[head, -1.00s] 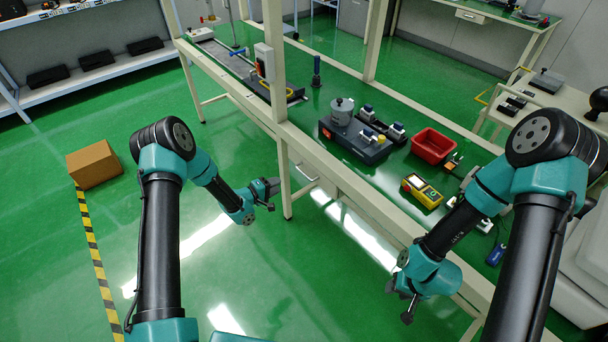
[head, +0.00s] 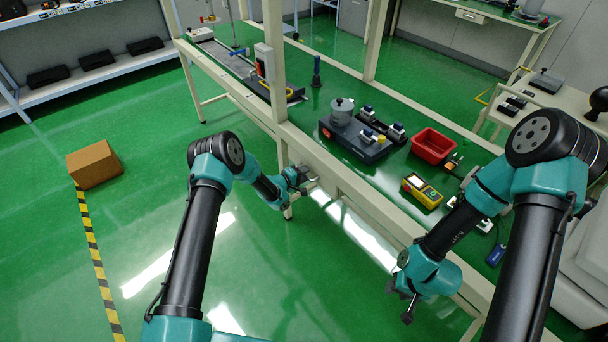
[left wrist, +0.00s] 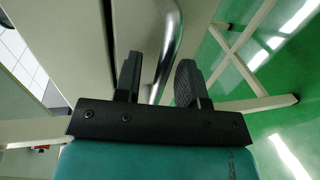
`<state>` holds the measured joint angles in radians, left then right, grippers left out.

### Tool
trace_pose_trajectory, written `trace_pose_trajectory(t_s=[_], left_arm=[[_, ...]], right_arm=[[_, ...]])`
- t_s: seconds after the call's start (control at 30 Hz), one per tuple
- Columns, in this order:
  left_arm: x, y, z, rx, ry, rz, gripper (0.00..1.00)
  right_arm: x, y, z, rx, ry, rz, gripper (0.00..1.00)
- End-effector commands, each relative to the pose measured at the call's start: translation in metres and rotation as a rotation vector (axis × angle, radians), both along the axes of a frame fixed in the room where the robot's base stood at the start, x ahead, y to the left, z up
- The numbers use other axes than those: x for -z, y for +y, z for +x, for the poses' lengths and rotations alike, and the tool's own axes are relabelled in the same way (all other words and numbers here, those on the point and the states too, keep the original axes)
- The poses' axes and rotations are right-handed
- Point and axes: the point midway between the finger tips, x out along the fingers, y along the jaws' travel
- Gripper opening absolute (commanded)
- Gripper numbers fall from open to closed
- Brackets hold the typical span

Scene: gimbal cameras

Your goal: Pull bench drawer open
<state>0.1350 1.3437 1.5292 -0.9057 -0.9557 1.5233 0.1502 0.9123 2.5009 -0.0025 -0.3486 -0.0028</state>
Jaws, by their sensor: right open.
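The bench drawer front (left wrist: 138,35) is a cream panel under the bench top in the left wrist view. Its metal bar handle (left wrist: 170,45) runs up between the two black fingers of my left gripper (left wrist: 163,80). The fingers stand apart, one on each side of the handle, with gaps visible. In the head view my left gripper (head: 298,176) is at the bench's front edge, beside a bench leg, and hides most of the handle there. My right gripper (head: 401,298) is open and empty in front of the bench, further right.
The green-topped bench (head: 395,185) carries a dark unit with a metal pot (head: 341,111), a red bin (head: 433,146) and a yellow meter (head: 422,191). A bench leg (head: 283,165) stands close to my left gripper. A cardboard box (head: 94,164) lies on the open floor at left.

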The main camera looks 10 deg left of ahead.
Motion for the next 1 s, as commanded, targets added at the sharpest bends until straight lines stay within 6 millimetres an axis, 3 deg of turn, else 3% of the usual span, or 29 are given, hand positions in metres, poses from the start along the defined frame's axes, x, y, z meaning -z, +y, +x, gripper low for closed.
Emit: trace_pose_trajectory(t_s=[0.27, 0.67, 1.0], left_arm=[[0.0004, -0.0012, 0.0012, 0.0, 0.0, 0.0, 0.37], [0.0002, -0.0011, 0.0011, 0.0, 0.0, 0.0, 0.01], [0.0002, -0.0011, 0.001, 0.0, 0.0, 0.0, 0.0]], right_arm=[[0.0, 0.0, 0.0, 0.0, 0.0, 0.0, 0.43], [0.0, 0.0, 0.0, 0.0, 0.0, 0.0, 0.43], [0.0, 0.0, 0.0, 0.0, 0.0, 0.0, 0.43]])
